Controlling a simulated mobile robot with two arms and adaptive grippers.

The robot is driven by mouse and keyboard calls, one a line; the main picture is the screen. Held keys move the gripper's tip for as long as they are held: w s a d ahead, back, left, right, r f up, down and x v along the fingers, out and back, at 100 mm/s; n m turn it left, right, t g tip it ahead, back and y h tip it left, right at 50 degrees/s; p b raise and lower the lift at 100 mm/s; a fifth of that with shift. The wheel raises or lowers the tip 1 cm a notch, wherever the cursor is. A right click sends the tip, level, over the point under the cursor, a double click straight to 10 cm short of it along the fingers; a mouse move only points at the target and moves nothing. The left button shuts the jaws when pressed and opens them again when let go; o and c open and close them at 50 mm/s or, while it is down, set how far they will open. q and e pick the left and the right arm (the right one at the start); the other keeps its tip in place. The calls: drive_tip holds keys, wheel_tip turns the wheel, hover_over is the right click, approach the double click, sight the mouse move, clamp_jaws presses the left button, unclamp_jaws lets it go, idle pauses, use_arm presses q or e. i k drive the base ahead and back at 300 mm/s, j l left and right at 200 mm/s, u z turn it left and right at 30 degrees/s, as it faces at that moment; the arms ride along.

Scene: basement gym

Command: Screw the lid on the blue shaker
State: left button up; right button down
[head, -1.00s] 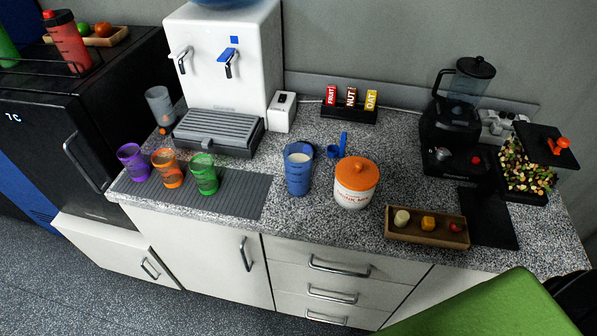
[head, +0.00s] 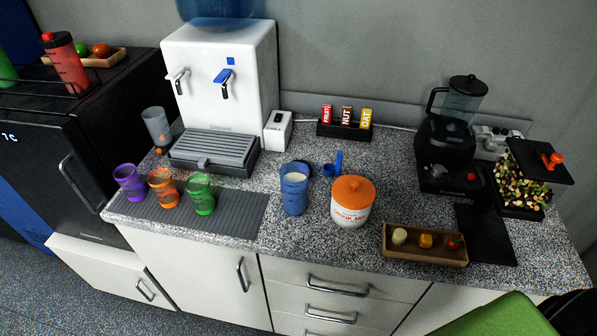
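The blue shaker (head: 294,196) stands upright and open-topped on the speckled counter, with pale contents visible inside. A small blue piece (head: 332,170) with an upright part lies just to its right, behind the orange-lidded jar; I cannot tell whether it is a scoop or a lid. A dark round shape shows partly behind the shaker's rim, mostly hidden, and I cannot tell what it is. Neither of my grippers is in view.
The white jar with orange lid (head: 352,212) stands right of the shaker. Purple (head: 130,184), orange (head: 164,188) and green (head: 201,196) cups stand on a grey mat (head: 237,220). A wooden tray (head: 425,255), blender (head: 450,140) and water dispenser (head: 222,105) surround them.

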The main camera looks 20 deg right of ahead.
sight(294, 177)
drive_tip(key=i+j+z, duration=0.15)
drive_tip(key=j, duration=0.15)
drive_tip(key=i+j+z, duration=0.15)
drive_tip(key=j, duration=0.15)
drive_tip(key=i+j+z, duration=0.1)
drive_tip(key=j, duration=0.2)
drive_tip(key=i+j+z, duration=0.15)
drive_tip(key=j, duration=0.2)
